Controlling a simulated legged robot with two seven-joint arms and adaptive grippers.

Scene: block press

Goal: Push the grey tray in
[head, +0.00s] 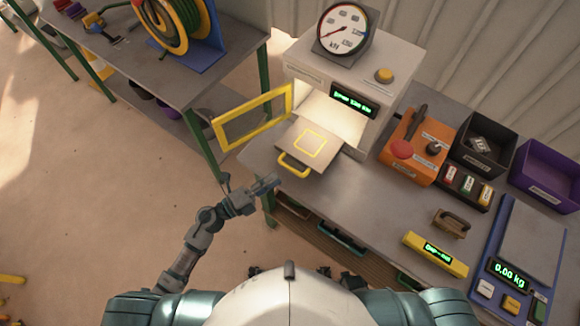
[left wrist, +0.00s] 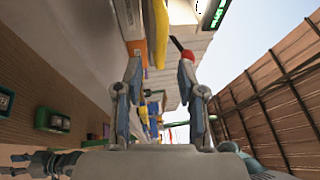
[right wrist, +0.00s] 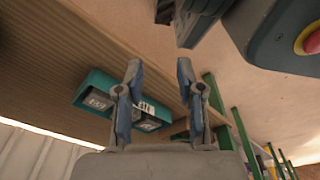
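The grey tray (head: 322,137) carries a yellow square outline and has a yellow handle (head: 294,165) at its front. It sticks out of the lit opening of the white press (head: 362,55). The press's yellow-framed door (head: 255,117) stands swung open to the left. In the head view my left gripper (head: 272,183) is just left of and below the handle, apart from it. The left wrist view shows its fingers (left wrist: 160,68) spread with nothing between them. The right wrist view shows my right gripper (right wrist: 158,70) open and empty, below the table top; the head view mostly hides it.
Right of the press stand an orange control box (head: 416,145), a black bin (head: 488,143) and a purple bin (head: 546,172). A blue scale (head: 519,250) and a yellow display bar (head: 435,254) lie nearer. A second table (head: 190,72) with a hose reel stands left, behind open floor.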

